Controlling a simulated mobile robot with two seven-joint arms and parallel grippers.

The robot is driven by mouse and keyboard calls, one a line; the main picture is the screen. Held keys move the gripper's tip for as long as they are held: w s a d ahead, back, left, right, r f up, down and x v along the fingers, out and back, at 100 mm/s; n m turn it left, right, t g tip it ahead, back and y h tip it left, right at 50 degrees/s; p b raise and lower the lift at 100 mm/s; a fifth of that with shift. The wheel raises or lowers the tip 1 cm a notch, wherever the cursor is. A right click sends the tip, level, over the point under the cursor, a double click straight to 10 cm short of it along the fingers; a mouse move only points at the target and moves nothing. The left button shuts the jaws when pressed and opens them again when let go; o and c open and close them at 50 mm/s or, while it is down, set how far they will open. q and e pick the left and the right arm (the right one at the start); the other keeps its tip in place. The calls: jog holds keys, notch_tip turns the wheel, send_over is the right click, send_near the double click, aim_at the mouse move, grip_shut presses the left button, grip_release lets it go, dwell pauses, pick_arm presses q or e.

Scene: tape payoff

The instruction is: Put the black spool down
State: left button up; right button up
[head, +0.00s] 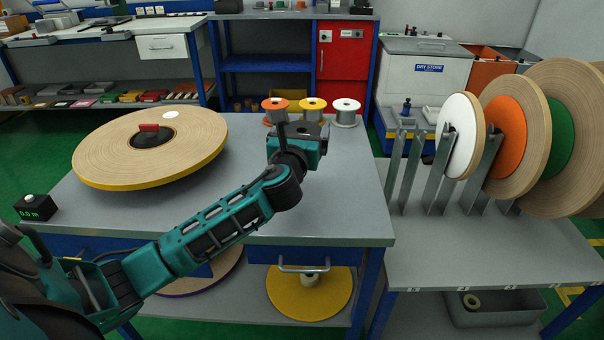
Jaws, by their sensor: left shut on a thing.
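My left gripper (300,126) is over the back part of the grey table, just in front of a row of small spools. It is shut on a dark thing, which fits the black spool. The gripper hides most of it, and I cannot tell whether it touches the table top. The row holds an orange spool (275,104), a yellow spool (312,104) and a white spool (346,110). My right gripper is out of view.
A large tan reel (110,155) with a yellow edge covers the table's left side. A small display box (35,207) stands at the left edge. A rack (440,175) with several large upright reels stands at right. The table's front right area is clear.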

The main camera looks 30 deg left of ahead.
pick_arm(q)
notch_tip(320, 180, down, 9)
jog(key=b, duration=0.3)
jog(key=shift+r, duration=0.2)
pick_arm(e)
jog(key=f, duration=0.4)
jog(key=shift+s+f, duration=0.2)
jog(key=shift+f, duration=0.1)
pick_arm(q)
jog(key=shift+f+b, duration=0.1)
jog(key=shift+b, duration=0.2)
jog(key=o, duration=0.9)
jog(key=shift+f, duration=0.1)
jog(key=shift+o, duration=0.4)
jog(key=shift+r, duration=0.2)
jog(key=p+v, duration=0.2)
jog(key=v, duration=1)
jog(key=shift+f, duration=0.1)
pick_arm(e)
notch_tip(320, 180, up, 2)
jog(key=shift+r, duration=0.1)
